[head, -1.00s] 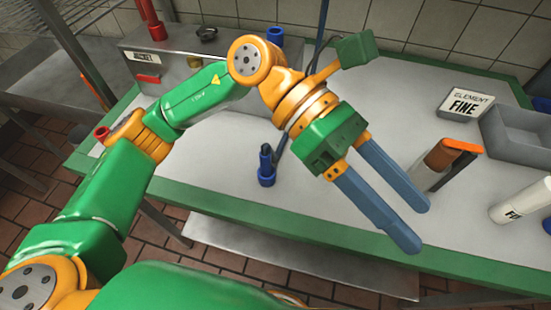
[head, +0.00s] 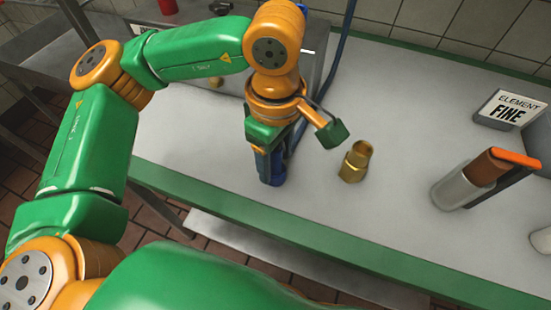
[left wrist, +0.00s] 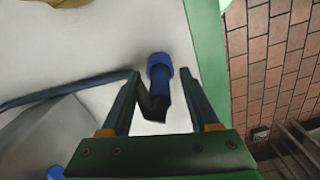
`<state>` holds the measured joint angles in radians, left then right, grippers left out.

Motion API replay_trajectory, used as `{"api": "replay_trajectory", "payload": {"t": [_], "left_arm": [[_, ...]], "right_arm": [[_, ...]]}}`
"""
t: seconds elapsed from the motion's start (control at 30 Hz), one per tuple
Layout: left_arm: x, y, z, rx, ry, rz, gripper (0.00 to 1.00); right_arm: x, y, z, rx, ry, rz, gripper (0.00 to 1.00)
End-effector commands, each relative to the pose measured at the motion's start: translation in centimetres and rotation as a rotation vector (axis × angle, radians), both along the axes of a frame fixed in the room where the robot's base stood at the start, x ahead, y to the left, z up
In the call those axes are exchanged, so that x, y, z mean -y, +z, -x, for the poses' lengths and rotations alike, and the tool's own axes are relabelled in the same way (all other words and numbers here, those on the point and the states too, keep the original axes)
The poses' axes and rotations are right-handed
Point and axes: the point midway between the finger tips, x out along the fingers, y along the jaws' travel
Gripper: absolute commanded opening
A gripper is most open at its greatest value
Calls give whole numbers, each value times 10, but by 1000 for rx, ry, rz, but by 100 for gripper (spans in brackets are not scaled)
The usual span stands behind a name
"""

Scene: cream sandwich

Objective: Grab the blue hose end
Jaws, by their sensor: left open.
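The blue hose end (left wrist: 161,66) has a bright blue collar and a dark body. In the left wrist view it lies between the two spread fingers of my left gripper (left wrist: 160,72), with its collar level with the fingertips. Gaps show on both sides of the collar. In the head view my left gripper (head: 268,165) points down at the hose end (head: 277,181) on the worktop, and mostly hides it. The left gripper is open. My right gripper is not in view.
A brass fitting (head: 357,161) stands right of the gripper on the pale worktop (head: 400,115). A dark blue hose (head: 338,55) runs behind the arm.

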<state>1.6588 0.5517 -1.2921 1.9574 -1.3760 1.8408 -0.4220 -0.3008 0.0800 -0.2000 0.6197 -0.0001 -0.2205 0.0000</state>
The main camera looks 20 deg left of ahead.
Motion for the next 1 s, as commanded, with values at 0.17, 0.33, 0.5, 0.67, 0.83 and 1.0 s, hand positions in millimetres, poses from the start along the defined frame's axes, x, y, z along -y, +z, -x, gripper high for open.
{"api": "replay_trajectory", "payload": {"t": [0.17,0.33,0.5,0.67,0.83,1.0], "left_arm": [[0,0,0,0,0,1,18],[0,0,0,0,0,1,0],[0,0,0,0,0,1,0],[1,7,0,1,0,1,0],[2,37,3,2,-4,4,0],[6,81,40,7,-7,2,0]], "right_arm": [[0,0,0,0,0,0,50],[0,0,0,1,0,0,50],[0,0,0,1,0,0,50],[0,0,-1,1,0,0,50],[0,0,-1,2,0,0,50],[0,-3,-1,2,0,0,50]]}}
